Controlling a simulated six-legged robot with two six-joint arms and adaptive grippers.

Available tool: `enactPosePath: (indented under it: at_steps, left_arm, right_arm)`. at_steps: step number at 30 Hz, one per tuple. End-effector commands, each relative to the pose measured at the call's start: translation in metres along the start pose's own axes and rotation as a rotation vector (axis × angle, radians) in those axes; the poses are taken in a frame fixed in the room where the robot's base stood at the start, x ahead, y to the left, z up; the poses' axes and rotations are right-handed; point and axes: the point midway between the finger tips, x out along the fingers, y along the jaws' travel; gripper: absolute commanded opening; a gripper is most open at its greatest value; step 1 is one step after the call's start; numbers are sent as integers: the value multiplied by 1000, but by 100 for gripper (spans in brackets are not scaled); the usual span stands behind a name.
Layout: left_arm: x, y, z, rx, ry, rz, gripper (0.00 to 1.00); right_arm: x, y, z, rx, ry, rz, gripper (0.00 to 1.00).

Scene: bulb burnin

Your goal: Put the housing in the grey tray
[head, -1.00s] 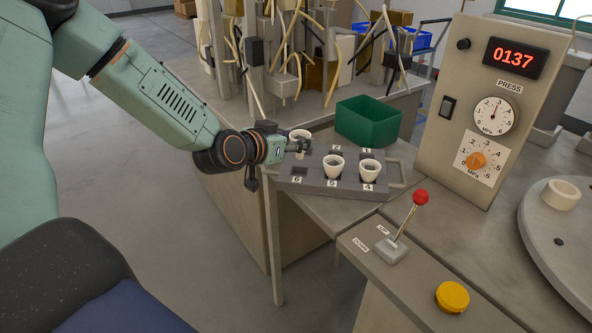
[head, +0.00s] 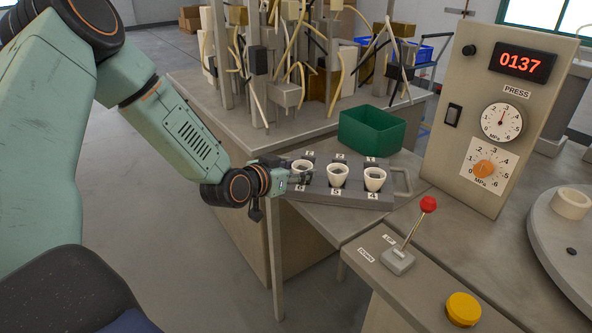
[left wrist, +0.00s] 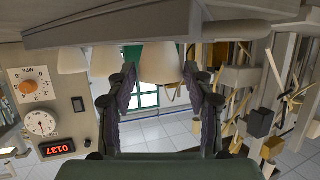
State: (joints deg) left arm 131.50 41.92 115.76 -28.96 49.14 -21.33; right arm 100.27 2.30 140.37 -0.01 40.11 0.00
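The grey tray (head: 347,199) lies on the table, with numbered places in two rows and a handle at its right. Three white cup-like housings stand in its front row: a left one (head: 302,164), a middle one (head: 338,177) and a right one (head: 375,180). My left gripper (head: 300,178) is low at the tray's left end, at the left housing. My right gripper is not in view.
A green bin (head: 371,132) stands behind the tray, near a rack with tubes and wires. The press panel (head: 497,125), red-knobbed lever (head: 428,204) and yellow button (head: 463,309) are at the right. Another white ring-like part (head: 571,204) sits on a round plate.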

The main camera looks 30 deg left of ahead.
Motion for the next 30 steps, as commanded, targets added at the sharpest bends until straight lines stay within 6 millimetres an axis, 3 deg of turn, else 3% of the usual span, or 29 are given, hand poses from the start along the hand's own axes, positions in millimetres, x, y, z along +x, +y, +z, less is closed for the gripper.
enactPosePath:
  at_steps: [6,17,30]
  left_arm:
    - [0,0,0,1,0,0,71]
    - [-2,0,-4,0,0,0,71]
    - [-50,-1,-5,-7,-1,-2,71]
  right_arm:
    - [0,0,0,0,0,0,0]
    - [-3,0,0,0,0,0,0]
    - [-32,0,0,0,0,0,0]
